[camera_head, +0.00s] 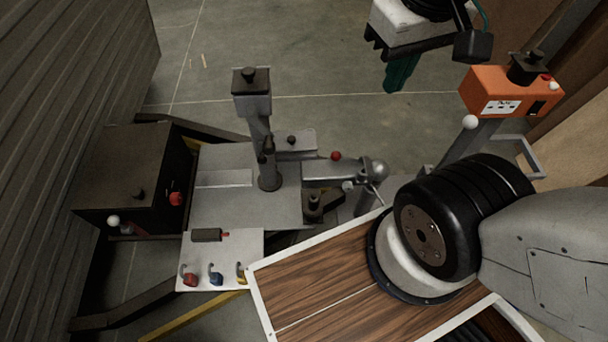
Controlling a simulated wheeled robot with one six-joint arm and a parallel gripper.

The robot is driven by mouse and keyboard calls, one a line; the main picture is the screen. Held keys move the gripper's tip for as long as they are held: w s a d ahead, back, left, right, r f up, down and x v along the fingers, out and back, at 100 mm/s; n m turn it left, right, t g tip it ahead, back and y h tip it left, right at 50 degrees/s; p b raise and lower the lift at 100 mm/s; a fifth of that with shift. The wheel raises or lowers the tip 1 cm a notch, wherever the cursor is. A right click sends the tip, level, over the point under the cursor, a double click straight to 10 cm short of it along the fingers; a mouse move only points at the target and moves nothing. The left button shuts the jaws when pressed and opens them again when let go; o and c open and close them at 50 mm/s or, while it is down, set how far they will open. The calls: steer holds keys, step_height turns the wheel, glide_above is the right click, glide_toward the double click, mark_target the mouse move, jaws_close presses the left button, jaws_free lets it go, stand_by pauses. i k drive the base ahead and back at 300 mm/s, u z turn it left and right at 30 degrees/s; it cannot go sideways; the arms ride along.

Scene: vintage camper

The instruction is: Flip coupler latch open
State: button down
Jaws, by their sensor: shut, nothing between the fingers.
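The coupler (335,173) is a grey metal piece right of the grey plate, near the middle of the view. It ends in a rounded grey nose at its right. A small red knob (336,155) sits at its upper edge; I cannot tell whether it belongs to the latch, or whether the latch is open or closed. My gripper (400,74), with green fingers under a white and black wrist, is shut and empty at the top right. It is apart from the coupler, above and right of it in the picture.
A grey post (258,130) with a black knob rises left of the coupler. A dark box (135,170) stands at left, an orange box (510,92) at upper right. A white panel (250,250) carries several coloured connectors. Open concrete floor (300,60) lies behind.

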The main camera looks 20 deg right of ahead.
mark_target(336, 156)
steer(key=u, duration=1.75)
steer(key=k, duration=1.4)
steer(key=z, duration=1.85)
steer(key=i, duration=0.5)
steer(key=u, duration=0.1)
